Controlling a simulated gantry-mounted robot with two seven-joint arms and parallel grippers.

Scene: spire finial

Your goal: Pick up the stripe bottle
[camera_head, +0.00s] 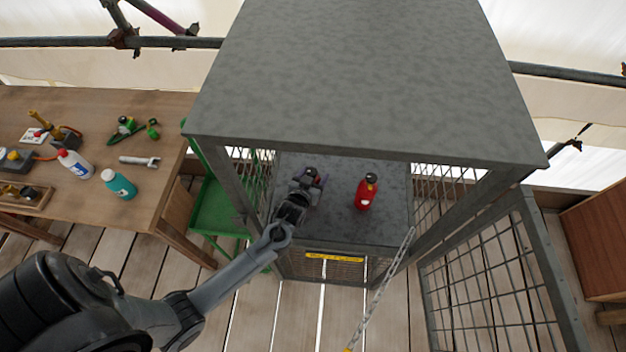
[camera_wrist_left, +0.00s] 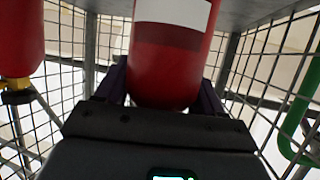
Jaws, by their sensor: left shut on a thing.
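The stripe bottle (camera_wrist_left: 168,50) is red with a darker red band and a white label. It fills the middle of the left wrist view, between the two purple fingers of my left gripper (camera_wrist_left: 165,92), which is shut on it. In the head view my left gripper (camera_head: 309,184) is inside the cage, over its left half, and hides nearly all of the held bottle. Whether the bottle touches the shelf is hidden. My right gripper is not in view.
A second red bottle (camera_head: 365,194) with a black cap stands to the right on the cage shelf (camera_head: 345,229). The cage roof (camera_head: 360,75) is overhead, with mesh walls at the sides. The mesh door (camera_head: 500,275) hangs open at right. A wooden workbench (camera_head: 95,190) is left.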

